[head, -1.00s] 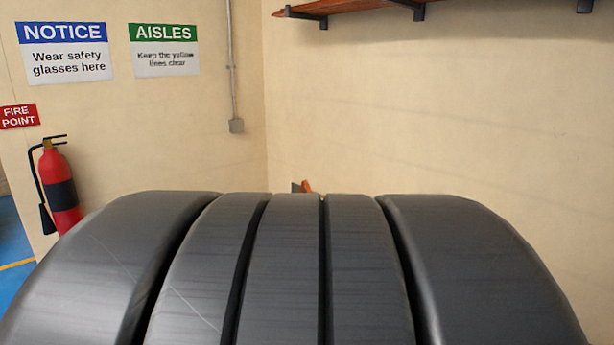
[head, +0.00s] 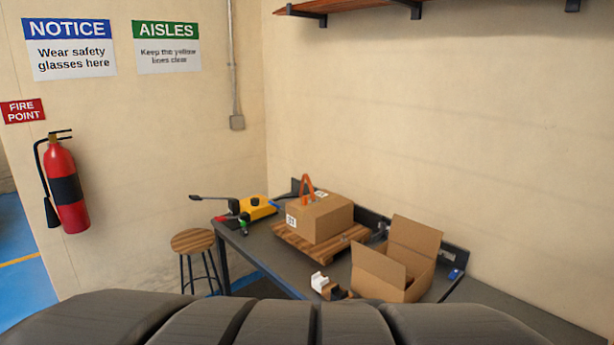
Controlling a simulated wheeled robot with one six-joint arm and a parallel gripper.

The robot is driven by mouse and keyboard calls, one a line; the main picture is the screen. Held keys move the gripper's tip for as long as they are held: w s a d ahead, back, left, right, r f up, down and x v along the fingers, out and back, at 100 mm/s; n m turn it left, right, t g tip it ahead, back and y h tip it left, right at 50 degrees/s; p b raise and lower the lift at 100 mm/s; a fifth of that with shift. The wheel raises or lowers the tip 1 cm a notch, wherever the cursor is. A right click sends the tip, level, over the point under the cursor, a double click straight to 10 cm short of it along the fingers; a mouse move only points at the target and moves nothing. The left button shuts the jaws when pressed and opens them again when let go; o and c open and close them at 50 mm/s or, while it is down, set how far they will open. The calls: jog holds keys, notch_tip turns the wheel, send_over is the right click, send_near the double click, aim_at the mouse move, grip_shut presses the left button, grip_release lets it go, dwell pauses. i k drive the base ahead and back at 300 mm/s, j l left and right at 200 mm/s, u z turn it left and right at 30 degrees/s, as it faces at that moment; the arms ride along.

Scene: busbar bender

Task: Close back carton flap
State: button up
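An open brown carton (head: 400,294) stands on the dark workbench at the right. Its back flap (head: 416,234) stands up, leaning slightly back toward the wall. Another flap (head: 378,267) stands up at the carton's near left side. The carton's other flaps are hard to make out, and its inside is mostly hidden. My gripper is not in view. A dark, ridged part of my own body fills the bottom of the view and hides the near end of the bench.
Left of the open carton, a closed carton (head: 322,218) with an orange-handled item (head: 307,189) on top rests on a wooden pallet (head: 345,243). A yellow tool (head: 258,207) lies farther left on the workbench (head: 262,252). A stool (head: 192,241) stands beside the bench. A shelf (head: 352,6) hangs above.

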aim_at(424, 240)
jog(key=i+j+z, duration=0.25)
jog(key=i, duration=0.3)
jog(key=i+j+z, duration=0.25)
jog(key=i, duration=0.25)
jog(key=i+j+z, duration=0.25)
jog(key=i+j, duration=0.15)
jog(key=i, duration=0.1)
